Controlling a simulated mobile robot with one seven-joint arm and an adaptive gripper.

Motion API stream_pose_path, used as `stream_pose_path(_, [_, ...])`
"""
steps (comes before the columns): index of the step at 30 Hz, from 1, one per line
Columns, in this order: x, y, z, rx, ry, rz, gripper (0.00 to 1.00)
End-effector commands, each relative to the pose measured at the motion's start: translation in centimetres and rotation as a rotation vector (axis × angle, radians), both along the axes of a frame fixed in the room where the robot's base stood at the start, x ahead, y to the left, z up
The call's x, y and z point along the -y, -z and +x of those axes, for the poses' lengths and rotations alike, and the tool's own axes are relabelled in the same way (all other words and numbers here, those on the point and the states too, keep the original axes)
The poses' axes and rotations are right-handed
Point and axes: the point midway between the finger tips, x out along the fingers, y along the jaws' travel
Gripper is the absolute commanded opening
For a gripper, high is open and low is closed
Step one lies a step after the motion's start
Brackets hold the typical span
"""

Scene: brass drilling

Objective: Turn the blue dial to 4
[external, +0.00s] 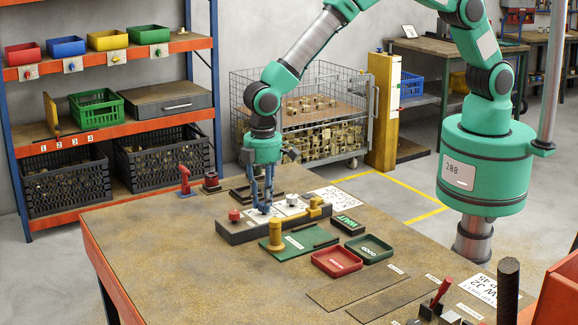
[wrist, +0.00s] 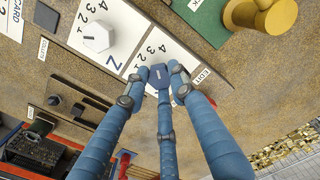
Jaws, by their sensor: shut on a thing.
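The blue dial (wrist: 160,77) sits on a white plate in the wrist view, with the numbers 1 to 4 printed around one side. My gripper (wrist: 163,75) has blue fingers closed around the dial's sides. Its pointer is too small to read surely. In the external view my gripper (external: 264,207) points straight down onto the dark panel (external: 240,236), and its fingers mostly hide the blue dial there. A white six-sided dial (wrist: 97,36) stands on the neighbouring numbered plate; its dark mark faces the 1 side.
A green board with a brass cylinder (external: 276,236), a red tray (external: 337,262) and a green tray (external: 369,249) lie in front. The table's left front is clear.

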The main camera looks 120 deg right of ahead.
Motion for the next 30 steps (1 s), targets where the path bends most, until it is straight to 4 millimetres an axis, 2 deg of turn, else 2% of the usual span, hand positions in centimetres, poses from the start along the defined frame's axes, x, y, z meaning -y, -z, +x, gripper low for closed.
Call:
stream_pose_path(6, [0.04, -0.04, 0.05, 0.001, 0.143, 0.000, 0.00])
stream_pose_path(12, [0.04, -0.06, 0.07, 0.002, 0.214, 0.000, 0.00])
stream_pose_path(27, [0.05, -0.08, 0.08, 0.002, 0.236, -0.001, 0.00])
stream_pose_path(28, [0.05, -0.09, 0.08, 0.002, 0.236, -0.001, 0.30])
stream_pose_path(30, [0.04, -0.08, 0.07, 0.002, 0.236, -0.001, 0.44])
